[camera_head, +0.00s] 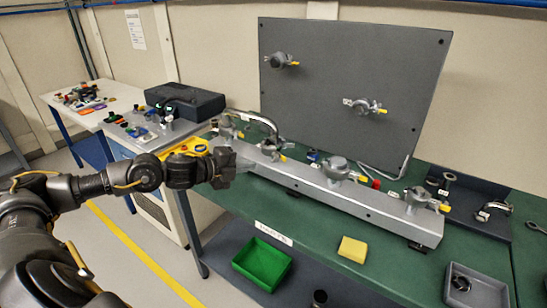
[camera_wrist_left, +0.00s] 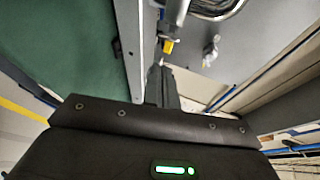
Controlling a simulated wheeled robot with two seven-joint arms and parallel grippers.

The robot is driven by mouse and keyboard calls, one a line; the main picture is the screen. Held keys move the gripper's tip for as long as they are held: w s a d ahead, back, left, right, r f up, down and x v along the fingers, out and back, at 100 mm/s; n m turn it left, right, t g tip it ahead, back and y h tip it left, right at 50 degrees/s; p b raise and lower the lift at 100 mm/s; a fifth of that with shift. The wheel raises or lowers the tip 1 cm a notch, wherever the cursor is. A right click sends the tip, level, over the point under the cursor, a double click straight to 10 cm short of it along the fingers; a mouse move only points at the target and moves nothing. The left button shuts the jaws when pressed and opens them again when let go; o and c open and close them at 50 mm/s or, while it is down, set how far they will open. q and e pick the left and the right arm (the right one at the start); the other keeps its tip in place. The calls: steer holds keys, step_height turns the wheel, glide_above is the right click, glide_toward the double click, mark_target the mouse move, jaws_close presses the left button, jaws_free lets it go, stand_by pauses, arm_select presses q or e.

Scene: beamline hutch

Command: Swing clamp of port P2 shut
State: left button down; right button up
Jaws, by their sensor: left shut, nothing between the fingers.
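A long grey manifold beam (camera_head: 330,190) lies on the green bench. Several round ports with swing clamps and yellow-tipped levers sit along its top, among them a middle one (camera_head: 338,170) and a right one (camera_head: 418,198). Their labels are too small to read, so I cannot tell which is P2. My left gripper (camera_head: 244,161) is shut and empty at the beam's left end, in front of a clamp with a yellow tip (camera_head: 283,157). In the left wrist view the fingers (camera_wrist_left: 160,75) are together, just below a yellow lever tip (camera_wrist_left: 168,46). My right gripper is not in view.
A curved metal pipe (camera_head: 262,121) rises at the beam's left end. Behind stands a dark upright panel (camera_head: 350,75) with two more clamps. A yellow sponge (camera_head: 353,249) and grey bin (camera_head: 476,287) lie in front; a green tray (camera_head: 262,263) sits lower.

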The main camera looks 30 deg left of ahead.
mark_target(282, 159)
arm_select(q)
steer(key=p+x, duration=0.1)
steer(key=x, duration=0.2)
steer(key=p+x, duration=0.1)
steer(key=x, duration=0.2)
steer(key=r+p+x, duration=0.1)
steer(key=x, duration=0.2)
steer(key=shift+w+d, duration=0.25)
steer(key=shift+w, duration=0.15)
